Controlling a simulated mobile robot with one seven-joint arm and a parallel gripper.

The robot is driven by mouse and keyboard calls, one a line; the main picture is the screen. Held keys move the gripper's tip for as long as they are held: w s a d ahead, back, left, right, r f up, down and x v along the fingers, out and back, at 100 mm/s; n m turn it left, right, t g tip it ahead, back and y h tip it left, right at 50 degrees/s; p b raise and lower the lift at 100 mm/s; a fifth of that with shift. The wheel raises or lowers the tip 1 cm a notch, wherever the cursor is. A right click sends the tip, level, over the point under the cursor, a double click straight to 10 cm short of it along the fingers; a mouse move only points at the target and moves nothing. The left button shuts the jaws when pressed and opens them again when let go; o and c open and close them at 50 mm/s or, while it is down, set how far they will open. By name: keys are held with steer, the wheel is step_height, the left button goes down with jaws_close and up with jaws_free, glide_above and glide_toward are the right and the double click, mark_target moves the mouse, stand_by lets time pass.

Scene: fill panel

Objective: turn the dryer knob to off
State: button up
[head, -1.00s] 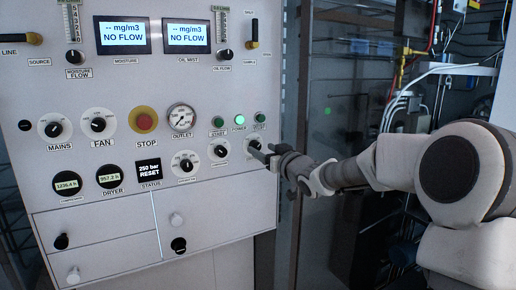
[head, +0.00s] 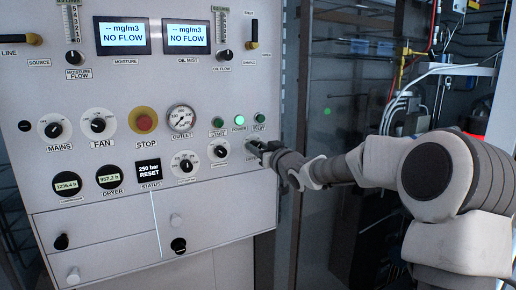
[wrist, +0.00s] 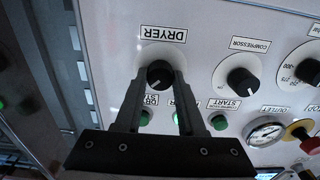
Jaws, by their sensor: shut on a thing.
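The dryer knob (wrist: 159,72) is a black round knob on a white dial under the DRYER label (wrist: 164,34) in the wrist view. My gripper (wrist: 160,84) has one finger on each side of the knob and is shut on it. In the head view my gripper (head: 254,147) reaches the panel's right side and covers the knob. The fingers hide part of the dial in the wrist view, and I cannot tell which mark the knob points to.
The compressor knob (head: 219,152) is beside my gripper on the white panel (head: 230,185). Green buttons (head: 239,121) sit just above, with the outlet gauge (head: 181,118) and red stop button (head: 145,121) further left. A dark glass door (head: 335,70) stands to the right.

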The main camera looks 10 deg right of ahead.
jaws_close()
steer(key=shift+a+f+n+b, duration=0.1)
steer(key=shift+n+b, duration=2.65)
steer(key=shift+n, duration=1.75)
steer(key=shift+a+f+n+b, duration=0.1)
steer(key=shift+n+b, duration=2.6)
steer(key=shift+n, duration=1.8)
steer(key=o, duration=1)
jaws_free()
steer(key=shift+o, duration=0.2)
steer(key=shift+s, duration=0.1)
